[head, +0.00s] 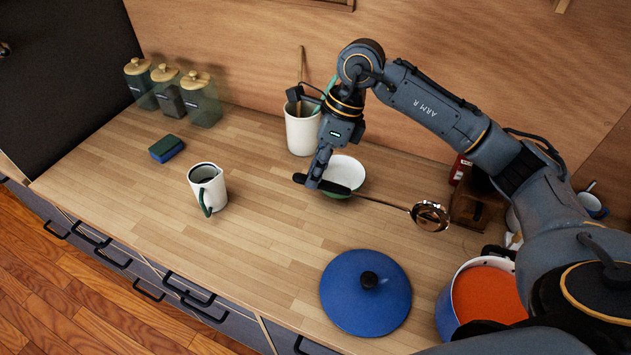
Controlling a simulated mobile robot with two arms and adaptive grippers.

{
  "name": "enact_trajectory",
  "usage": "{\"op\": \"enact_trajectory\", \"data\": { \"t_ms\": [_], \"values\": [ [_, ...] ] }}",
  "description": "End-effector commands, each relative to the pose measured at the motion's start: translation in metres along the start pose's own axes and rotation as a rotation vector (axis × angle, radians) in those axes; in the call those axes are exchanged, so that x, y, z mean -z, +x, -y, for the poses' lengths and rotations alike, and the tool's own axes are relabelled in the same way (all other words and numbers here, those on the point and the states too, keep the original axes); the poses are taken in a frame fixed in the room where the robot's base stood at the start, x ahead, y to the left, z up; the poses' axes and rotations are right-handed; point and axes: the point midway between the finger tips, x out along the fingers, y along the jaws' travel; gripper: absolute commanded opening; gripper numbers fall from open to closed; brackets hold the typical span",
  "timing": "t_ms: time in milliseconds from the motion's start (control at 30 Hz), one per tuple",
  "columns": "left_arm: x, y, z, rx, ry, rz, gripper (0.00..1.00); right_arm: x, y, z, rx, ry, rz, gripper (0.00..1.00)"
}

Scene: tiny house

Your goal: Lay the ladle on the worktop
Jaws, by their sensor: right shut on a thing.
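The ladle (430,215) has a black handle, a thin metal shaft and a shiny copper-coloured bowl. My right gripper (317,183) is shut on the ladle's black handle, and the bowl points to the right. The ladle appears to be held above the worktop (265,225), in front of a small white bowl; its exact height is hard to tell. The worktop is light wood in strips. My left gripper is not in view.
A blue lid (345,300) lies near the front edge, beside a pot (485,290) with orange-red contents. A white-and-green bowl (346,168), utensil crock (300,132), pitcher (208,186), sponge (166,148) and glass jars (200,102) stand around. The worktop's middle is clear.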

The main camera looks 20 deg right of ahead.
Motion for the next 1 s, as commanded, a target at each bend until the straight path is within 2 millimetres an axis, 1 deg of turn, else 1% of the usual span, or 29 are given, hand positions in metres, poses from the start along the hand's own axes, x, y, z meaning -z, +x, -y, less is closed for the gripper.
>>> {"op": "enact_trajectory", "data": {
  "t_ms": [33,167,200,267,567,1000],
  "values": [
    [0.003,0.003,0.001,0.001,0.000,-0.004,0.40,0.003,0.009,0.002,-0.002,0.001,-0.001,0.00],
    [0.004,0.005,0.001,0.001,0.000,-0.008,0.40,0.007,0.022,0.004,-0.001,0.001,-0.001,0.00],
    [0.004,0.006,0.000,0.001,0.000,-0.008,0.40,0.009,0.029,0.006,-0.002,0.001,-0.001,0.00],
    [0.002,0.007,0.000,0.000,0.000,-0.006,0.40,0.011,0.035,0.007,-0.002,0.000,0.000,0.00],
    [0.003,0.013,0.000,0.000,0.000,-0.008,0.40,0.015,0.049,0.011,0.000,0.000,0.000,0.00],
    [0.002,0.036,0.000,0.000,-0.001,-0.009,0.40,0.028,0.089,0.019,-0.001,0.000,-0.001,0.00]
  ]
}}
